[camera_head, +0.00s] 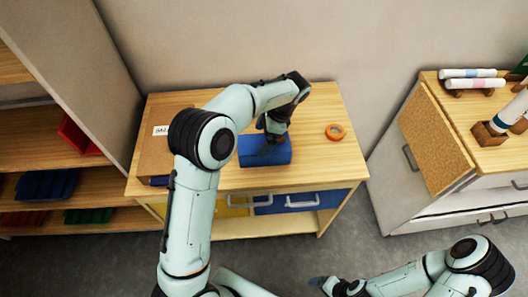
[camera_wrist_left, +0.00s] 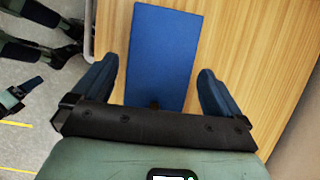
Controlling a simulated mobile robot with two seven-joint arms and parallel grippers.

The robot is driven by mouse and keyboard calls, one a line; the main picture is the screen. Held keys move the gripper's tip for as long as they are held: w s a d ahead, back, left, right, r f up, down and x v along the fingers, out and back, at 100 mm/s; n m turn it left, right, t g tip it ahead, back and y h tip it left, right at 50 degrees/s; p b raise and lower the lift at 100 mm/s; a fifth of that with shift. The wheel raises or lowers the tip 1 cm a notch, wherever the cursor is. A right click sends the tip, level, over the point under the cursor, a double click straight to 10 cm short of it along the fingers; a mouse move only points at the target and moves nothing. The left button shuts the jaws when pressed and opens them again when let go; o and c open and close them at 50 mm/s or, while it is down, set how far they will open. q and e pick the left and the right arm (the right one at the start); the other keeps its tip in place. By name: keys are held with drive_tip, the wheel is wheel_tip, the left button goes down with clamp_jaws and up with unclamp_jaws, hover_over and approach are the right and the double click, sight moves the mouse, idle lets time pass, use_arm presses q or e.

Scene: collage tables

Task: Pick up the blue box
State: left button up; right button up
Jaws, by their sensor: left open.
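The blue box (camera_head: 250,155) lies on the wooden top of the middle table (camera_head: 310,105). My left gripper (camera_head: 268,138) is over the box with its fingers pointing down. In the left wrist view the box (camera_wrist_left: 163,50) shows as a flat blue rectangle between the two spread fingers of the left gripper (camera_wrist_left: 156,72). There is a gap on each side, so the gripper is open and holds nothing. I cannot tell how far the fingertips are above the table. My right gripper (camera_head: 322,284) is low at the bottom, away from the table; its jaws are unclear.
An orange tape roll (camera_head: 335,132) lies right of the box. A brown board (camera_head: 155,150) with a white label lies at the table's left. Shelves with colored bins (camera_head: 47,184) stand left. A cabinet (camera_head: 450,130) with rolls stands right. The table's right end has free room.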

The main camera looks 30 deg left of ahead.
sight(260, 143)
use_arm(q)
drive_tip(key=x, duration=0.3)
drive_tip(key=shift+w+d+f, duration=0.2)
drive_tip(key=shift+f, duration=0.35)
drive_tip(key=shift+s+a+f, duration=0.15)
drive_tip(key=shift+a+f, duration=0.05)
drive_tip(key=shift+f, duration=0.25)
drive_tip(key=c, duration=0.7)
drive_tip(key=shift+r, duration=0.1)
